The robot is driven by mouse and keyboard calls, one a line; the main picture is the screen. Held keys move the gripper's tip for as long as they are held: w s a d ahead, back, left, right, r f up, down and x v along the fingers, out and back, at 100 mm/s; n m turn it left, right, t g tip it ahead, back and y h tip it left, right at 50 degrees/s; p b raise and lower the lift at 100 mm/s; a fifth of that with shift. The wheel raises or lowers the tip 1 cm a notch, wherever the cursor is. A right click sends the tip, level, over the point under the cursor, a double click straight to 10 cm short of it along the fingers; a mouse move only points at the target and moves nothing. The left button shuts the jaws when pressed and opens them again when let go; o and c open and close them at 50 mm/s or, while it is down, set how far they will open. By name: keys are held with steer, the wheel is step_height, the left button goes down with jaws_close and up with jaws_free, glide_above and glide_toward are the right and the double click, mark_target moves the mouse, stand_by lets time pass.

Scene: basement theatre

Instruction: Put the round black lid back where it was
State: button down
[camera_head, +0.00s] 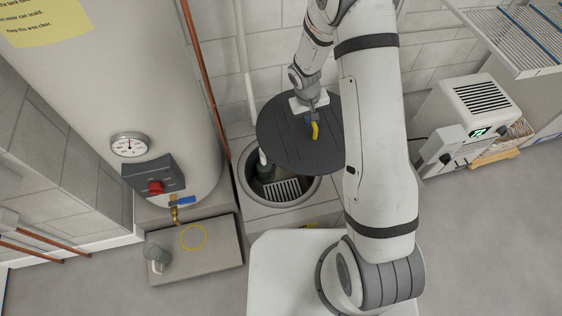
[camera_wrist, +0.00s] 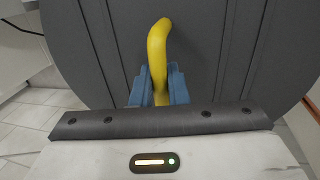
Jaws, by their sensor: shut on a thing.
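The round black lid (camera_head: 283,135) hangs from my gripper (camera_head: 313,112) in the head view. It is above and to the upper right of the open round pit (camera_head: 248,178), covering part of its opening. In the wrist view my gripper (camera_wrist: 158,88) is shut on the lid's yellow handle (camera_wrist: 158,45), with the lid's dark ribbed face (camera_wrist: 225,50) behind it. The pit's near left part is uncovered and shows a grate (camera_head: 283,190) and a dark green object (camera_head: 264,166) inside. My arm hides the lid's right edge.
A tall water heater tank (camera_head: 110,80) with a gauge stands at the left. A white dehumidifier-like unit (camera_head: 470,110) stands right. Copper and white pipes run behind the pit. The floor (camera_head: 480,240) at lower right is clear.

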steer(key=a+f+n+b, duration=0.2)
steer(key=a+f+b, duration=0.3)
steer(key=f+b, duration=0.4)
steer(key=w+a+f+n+b, duration=0.1)
steer(key=a+f+b, duration=0.3)
steer(key=f, duration=1.7)
steer(key=shift+w+a+n+t+b, duration=0.35)
steer(key=shift+n+b, duration=0.45)
steer(key=shift+b, duration=1.85)
steer(key=shift+s+f+b, duration=0.1)
steer(key=shift+f+b, duration=0.45)
steer(key=shift+b, duration=0.05)
steer(key=c, duration=1.3)
jaws_free()
steer(key=shift+c, duration=0.2)
